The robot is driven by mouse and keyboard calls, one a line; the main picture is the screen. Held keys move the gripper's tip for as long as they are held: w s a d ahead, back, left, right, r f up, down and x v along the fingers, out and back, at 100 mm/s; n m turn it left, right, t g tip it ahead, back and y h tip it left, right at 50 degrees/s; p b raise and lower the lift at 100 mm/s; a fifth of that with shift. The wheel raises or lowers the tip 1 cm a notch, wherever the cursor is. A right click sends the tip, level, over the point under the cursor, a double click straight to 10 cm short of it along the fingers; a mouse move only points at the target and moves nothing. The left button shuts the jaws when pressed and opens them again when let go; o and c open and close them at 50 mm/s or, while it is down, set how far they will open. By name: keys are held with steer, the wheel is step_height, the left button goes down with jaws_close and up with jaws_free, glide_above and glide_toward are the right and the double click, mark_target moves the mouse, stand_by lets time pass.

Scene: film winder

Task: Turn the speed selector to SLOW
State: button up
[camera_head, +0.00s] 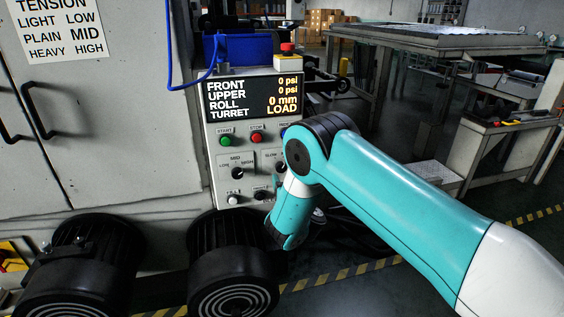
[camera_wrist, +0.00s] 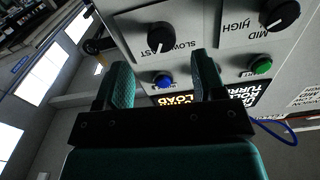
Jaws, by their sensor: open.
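The speed selector is a round black knob (camera_wrist: 161,36) on the light panel, above the gap between my fingers in the wrist view. Its white mark points down and left, close to the FAST lettering; SLOW is printed to the right. In the head view the knob (camera_head: 281,167) shows only partly, at the edge of my arm. My gripper (camera_wrist: 163,62) is open, with two teal padded fingers and nothing between them. The fingers appear apart from the knob.
Another knob (camera_wrist: 281,14), marked MID and HIGH, sits to the right in the wrist view. A blue button (camera_wrist: 162,80) shows between the fingers and a green button (camera_wrist: 261,66) right of them.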

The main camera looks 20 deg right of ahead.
mark_target(282, 170)
steer(key=shift+w+p, duration=0.45)
steer(key=shift+w, duration=2.65)
steer(key=c, duration=0.9)
